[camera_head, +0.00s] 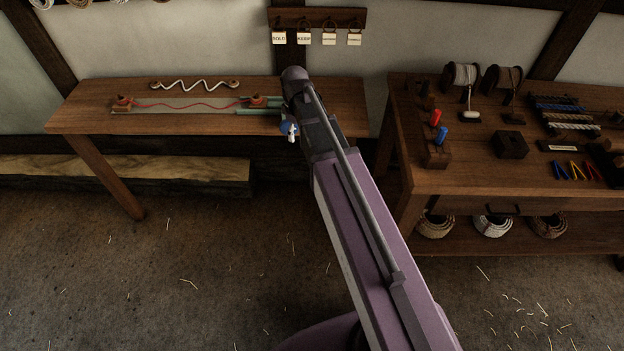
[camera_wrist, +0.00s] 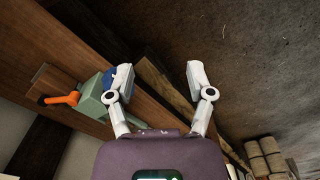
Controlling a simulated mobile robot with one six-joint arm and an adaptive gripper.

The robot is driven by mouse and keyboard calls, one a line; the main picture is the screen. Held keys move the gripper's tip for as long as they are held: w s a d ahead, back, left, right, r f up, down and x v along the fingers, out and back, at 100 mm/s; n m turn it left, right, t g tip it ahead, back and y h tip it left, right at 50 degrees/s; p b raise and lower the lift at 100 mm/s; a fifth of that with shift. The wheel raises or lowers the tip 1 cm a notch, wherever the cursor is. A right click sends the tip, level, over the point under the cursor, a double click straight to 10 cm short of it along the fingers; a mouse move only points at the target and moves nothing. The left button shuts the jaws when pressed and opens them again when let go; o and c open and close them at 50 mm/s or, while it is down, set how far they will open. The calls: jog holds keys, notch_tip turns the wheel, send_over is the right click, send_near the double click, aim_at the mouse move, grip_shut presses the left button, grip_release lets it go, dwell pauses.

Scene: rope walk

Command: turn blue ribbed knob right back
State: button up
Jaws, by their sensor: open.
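The blue ribbed knob (camera_wrist: 108,79) shows in the wrist view on a pale green block (camera_wrist: 90,103) at the table's edge, partly hidden behind my left finger. In the head view the blue knob (camera_head: 286,127) shows small beside my arm at the front edge of the left table. My gripper (camera_wrist: 159,72) is open, with its two white fingers spread and nothing between them. The left finger is close to the knob; I cannot tell whether it touches. In the head view my arm hides most of the gripper and part of the green fixture.
An orange handle (camera_wrist: 62,99) sticks out beside the green block. A red cord (camera_head: 190,105) runs along the left table (camera_head: 85,115). The right table (camera_head: 470,178) holds spools, pegs and ropes. Coiled ropes (camera_head: 492,226) lie on its lower shelf. The floor in front is open.

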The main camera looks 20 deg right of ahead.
jog(key=s+f+m+b, duration=0.3)
jog(key=s+m, duration=0.4)
jog(key=s, duration=0.9)
jog(key=shift+f+m, duration=0.25)
jog(key=shift+m, duration=0.15)
jog(key=shift+w, duration=0.15)
notch_tip(320, 180, up, 7)
jog(key=n+p, duration=0.7)
jog(key=n, duration=0.7)
send_over(286, 127)
jog(key=w, duration=0.1)
jog(key=shift+w+d+r, duration=0.1)
jog(key=shift+r, duration=0.05)
notch_tip(286, 127, down, 14)
jog(key=b, duration=1.3)
jog(key=shift+r+b, duration=0.1)
jog(key=shift+b, duration=0.3)
